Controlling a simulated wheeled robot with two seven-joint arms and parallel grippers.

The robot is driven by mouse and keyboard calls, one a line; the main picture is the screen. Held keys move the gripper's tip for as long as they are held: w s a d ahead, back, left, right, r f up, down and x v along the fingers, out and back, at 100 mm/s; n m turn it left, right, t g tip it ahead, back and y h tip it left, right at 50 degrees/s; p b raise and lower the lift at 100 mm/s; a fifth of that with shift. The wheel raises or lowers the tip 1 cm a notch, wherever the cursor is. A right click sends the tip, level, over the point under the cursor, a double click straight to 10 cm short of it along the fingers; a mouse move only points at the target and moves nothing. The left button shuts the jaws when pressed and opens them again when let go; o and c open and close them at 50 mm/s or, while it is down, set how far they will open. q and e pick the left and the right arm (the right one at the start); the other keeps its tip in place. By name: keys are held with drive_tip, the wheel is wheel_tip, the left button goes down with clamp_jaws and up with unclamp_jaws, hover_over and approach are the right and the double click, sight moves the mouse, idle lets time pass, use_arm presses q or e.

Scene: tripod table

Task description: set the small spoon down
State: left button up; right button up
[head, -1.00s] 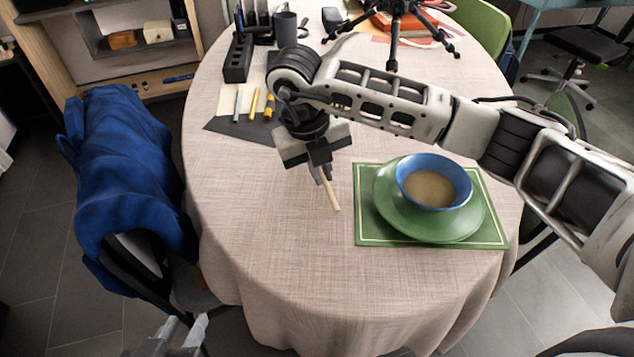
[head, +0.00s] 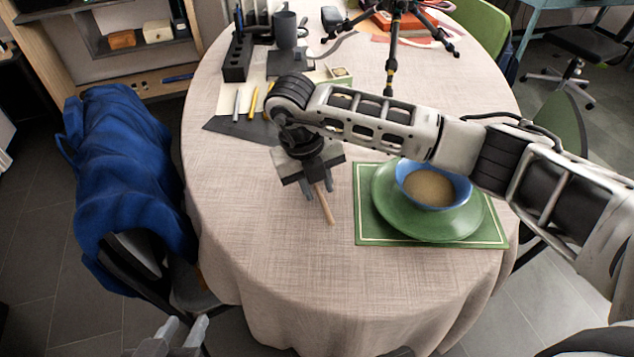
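The small spoon (head: 325,206) shows as a thin, light wooden stick just left of the green placemat (head: 368,225). Its upper end is hidden under my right gripper (head: 318,188). The fingers of my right gripper are spread apart, one on each side of the spoon, close above the tablecloth. The spoon appears to lie on the cloth, though its contact there is hard to make out. My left gripper (head: 182,332) is at the bottom edge of the picture, off the table, with its fingers apart and empty.
A blue bowl (head: 461,188) of tan contents stands on a green plate (head: 410,228) on the placemat. Pens, a black holder (head: 236,60), a dark mug (head: 285,30) and a tripod (head: 390,70) are farther back. The round table's (head: 250,240) front left is clear.

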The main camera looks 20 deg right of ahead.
drive_tip(key=shift+a+r, duration=0.1)
drive_tip(key=shift+r, duration=0.05)
wheel_tip(320, 180, up, 12)
drive_tip(key=a, duration=0.2)
drive_tip(key=shift+a, duration=0.15)
drive_tip(key=shift+s+f, duration=0.15)
drive_tip(key=shift+f, duration=0.05)
